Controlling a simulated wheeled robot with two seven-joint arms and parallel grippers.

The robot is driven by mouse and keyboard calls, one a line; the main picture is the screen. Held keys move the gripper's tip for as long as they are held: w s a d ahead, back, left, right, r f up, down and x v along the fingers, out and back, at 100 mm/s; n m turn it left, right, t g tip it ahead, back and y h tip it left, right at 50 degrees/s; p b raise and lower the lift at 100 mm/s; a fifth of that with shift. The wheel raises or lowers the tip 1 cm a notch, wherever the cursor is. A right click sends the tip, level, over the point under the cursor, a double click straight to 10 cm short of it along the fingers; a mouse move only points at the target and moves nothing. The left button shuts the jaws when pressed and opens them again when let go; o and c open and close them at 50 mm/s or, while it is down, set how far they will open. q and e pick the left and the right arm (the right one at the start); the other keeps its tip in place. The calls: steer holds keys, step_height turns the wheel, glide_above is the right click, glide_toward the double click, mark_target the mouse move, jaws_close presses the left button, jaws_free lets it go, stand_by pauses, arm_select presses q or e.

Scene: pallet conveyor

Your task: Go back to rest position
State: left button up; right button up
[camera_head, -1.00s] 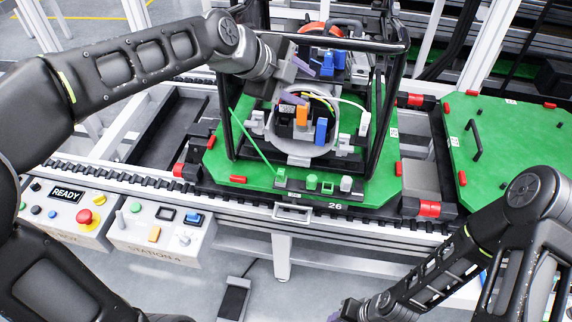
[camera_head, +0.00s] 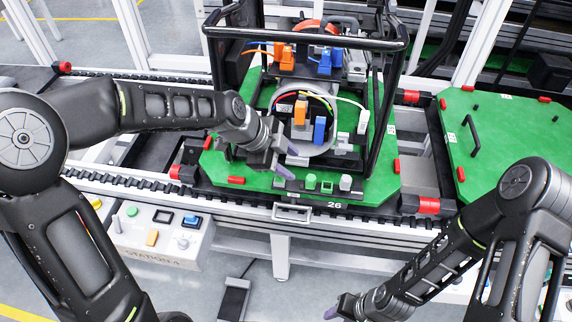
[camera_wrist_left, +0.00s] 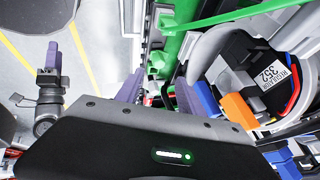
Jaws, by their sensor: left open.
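My left gripper (camera_head: 287,160) is open, with purple fingers. It is over the front part of the green pallet (camera_head: 385,185), just in front of the round grey housing (camera_head: 318,150). The left wrist view shows its two fingers apart with nothing held between them (camera_wrist_left: 158,95). An orange connector (camera_head: 300,112) and a blue connector (camera_head: 320,130) stand in the housing. My right gripper (camera_head: 338,309) is low at the bottom edge of the head view, away from the pallet. Its fingers are too small there to tell their opening.
A black tubular frame (camera_head: 392,95) rises around the housing. A second green pallet (camera_head: 520,150) lies to the right on the conveyor. The station control box (camera_head: 160,238) is at the front left.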

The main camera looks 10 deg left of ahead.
arm_select(q)
steer(key=shift+s+f, duration=0.25)
steer(key=shift+f, duration=0.45)
steer(key=s+d+f+n+g, duration=0.1)
steer(key=s+d+f+n, duration=0.1)
steer(key=s+f+n, duration=0.6)
steer(key=s+d+f+n+g, duration=0.1)
steer(key=s+f+n, duration=0.2)
steer(key=f, duration=0.8)
steer(key=s+f+n+g+y, duration=0.1)
steer(key=s+f+n, duration=0.8)
steer(key=s, duration=0.4)
steer(key=shift+s+f+g, duration=0.2)
steer(key=shift+f+g, duration=0.1)
steer(key=shift+f, duration=0.05)
